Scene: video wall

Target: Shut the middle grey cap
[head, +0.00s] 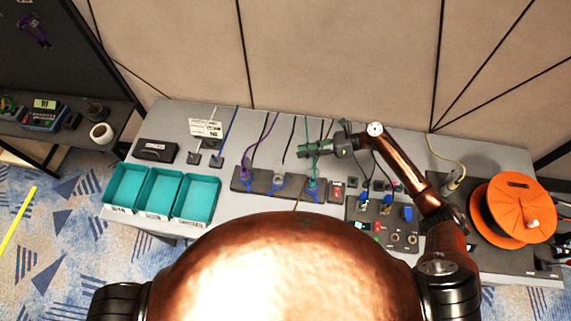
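A dark strip (262,191) lies on the grey table and carries three fittings in a row. The middle one looks like the grey cap (278,181), with a thin cable running up behind it. A purple fitting (246,175) is to its left and a green one (313,184) to its right. It is too small to tell how far the cap is open. My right gripper (308,149) is above and behind the strip, nearer the green fitting, apart from the cap. Its fingers point left; their gap does not show clearly. My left gripper is out of view.
Three teal bins (160,192) stand at the table's left, with a black box (156,150) behind them. A panel with blue and red connectors (382,222) is under my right arm. An orange reel (515,212) stands at the right. Cables rise behind the strip.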

